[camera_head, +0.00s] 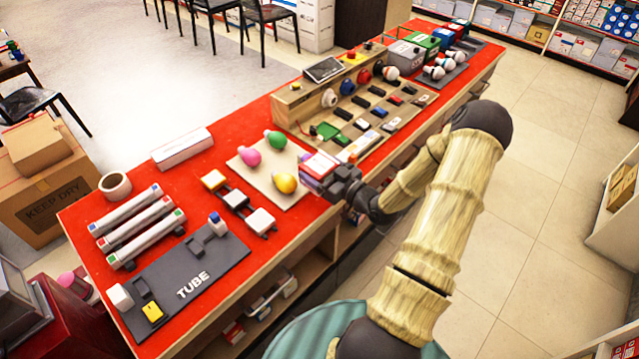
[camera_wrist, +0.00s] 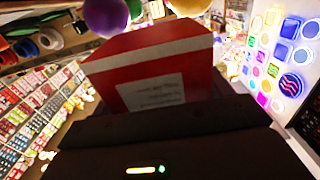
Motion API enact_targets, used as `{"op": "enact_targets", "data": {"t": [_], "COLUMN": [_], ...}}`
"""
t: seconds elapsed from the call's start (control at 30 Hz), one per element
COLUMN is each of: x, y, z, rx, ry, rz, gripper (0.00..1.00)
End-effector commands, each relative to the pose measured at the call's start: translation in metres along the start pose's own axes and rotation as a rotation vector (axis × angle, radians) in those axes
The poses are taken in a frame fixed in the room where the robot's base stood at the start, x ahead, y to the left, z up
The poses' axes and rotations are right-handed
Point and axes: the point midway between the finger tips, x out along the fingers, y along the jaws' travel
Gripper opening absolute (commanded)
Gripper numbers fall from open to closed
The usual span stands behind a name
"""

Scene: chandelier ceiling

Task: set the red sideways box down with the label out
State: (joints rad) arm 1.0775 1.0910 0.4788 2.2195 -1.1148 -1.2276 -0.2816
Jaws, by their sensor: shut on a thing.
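My gripper (camera_head: 343,177) is over the front edge of the red table (camera_head: 75,217), near its middle. It is shut on a red and white box (camera_head: 318,166). In the wrist view the red box (camera_wrist: 150,62) fills the middle, with a white label bearing small print facing the camera. The gripper body hides its lower part. In the head view the box is beside the right edge of a beige board with coloured bulbs. I cannot tell whether it touches the tabletop.
The beige board (camera_head: 253,192) holds pink, green and yellow bulbs. A wooden tray (camera_head: 292,118) of small parts stands behind the box. A grey TUBE mat (camera_head: 220,268), tube lamps (camera_head: 140,233) and a white box (camera_head: 182,147) lie to the left. Bare red surface shows near the front edge.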

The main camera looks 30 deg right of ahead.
Motion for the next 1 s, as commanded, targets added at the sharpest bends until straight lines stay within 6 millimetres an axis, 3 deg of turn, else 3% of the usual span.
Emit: {"op": "enact_targets", "data": {"t": [0.13, 0.47, 0.8, 1.0], "x": [0.001, 0.001, 0.001, 0.001], "y": [0.0, 0.0, 0.0, -0.001], "z": [0.012, 0.015, 0.052, 0.054], "rx": [-0.001, -0.001, -0.001, -0.003], "ry": [0.002, 0.001, 0.001, 0.001], "rz": [-0.001, -0.001, -0.001, -0.001], "gripper": [0.52, 0.52, 0.52, 0.52]}}
